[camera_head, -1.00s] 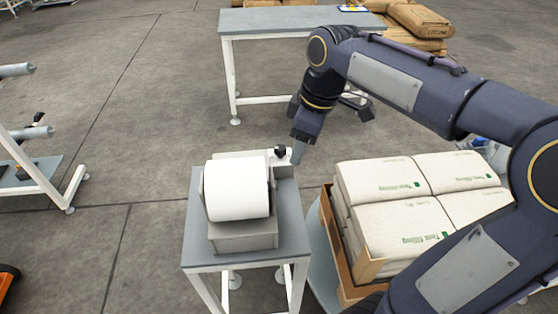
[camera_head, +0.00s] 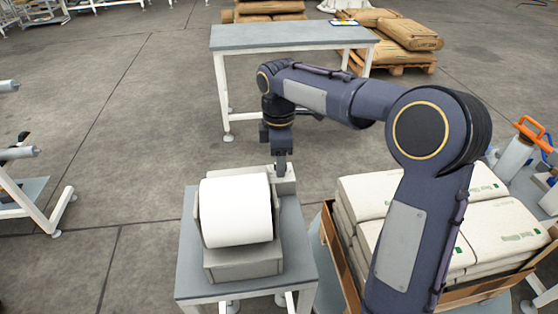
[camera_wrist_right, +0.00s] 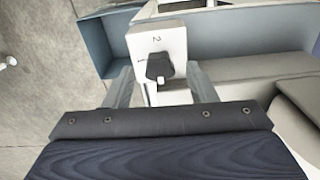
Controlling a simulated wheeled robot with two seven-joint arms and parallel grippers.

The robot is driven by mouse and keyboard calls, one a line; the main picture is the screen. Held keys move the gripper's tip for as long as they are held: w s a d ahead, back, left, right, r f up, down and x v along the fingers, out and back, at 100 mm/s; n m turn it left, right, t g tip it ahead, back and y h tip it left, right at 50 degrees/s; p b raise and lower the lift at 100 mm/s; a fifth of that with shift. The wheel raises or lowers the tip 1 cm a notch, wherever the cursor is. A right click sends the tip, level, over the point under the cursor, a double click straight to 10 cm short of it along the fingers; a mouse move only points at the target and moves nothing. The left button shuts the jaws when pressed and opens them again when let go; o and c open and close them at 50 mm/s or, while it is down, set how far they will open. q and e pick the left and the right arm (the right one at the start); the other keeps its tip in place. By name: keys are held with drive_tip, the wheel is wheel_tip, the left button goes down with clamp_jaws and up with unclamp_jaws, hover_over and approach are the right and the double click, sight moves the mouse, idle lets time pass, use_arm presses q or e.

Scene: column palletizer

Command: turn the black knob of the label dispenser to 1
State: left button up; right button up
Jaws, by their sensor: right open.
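The label dispenser (camera_head: 243,266) is a grey unit with a large white roll (camera_head: 236,212), standing on a small grey table. Its black knob (camera_wrist_right: 158,66) sits on a pale block (camera_wrist_right: 172,42) marked with a 2 and, to the left, what looks like a 1. My right gripper (camera_head: 281,168) points down over this block at the dispenser's back right. In the right wrist view the open fingers (camera_wrist_right: 160,74) stand on either side of the knob, apparently with gaps. Which mark the knob points to is unclear. The head view hides the knob behind my gripper. My left gripper is out of view.
The small table (camera_head: 190,262) has little free surface around the dispenser. A box of white sacks (camera_head: 490,192) stands close on the right, under my right arm. A long grey table (camera_head: 285,37) stands behind, with brown sacks on a pallet (camera_head: 410,35) beyond.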

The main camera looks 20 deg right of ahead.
drive_tip(key=shift+f, duration=0.25)
drive_tip(key=c, duration=1)
drive_tip(key=shift+o, duration=0.2)
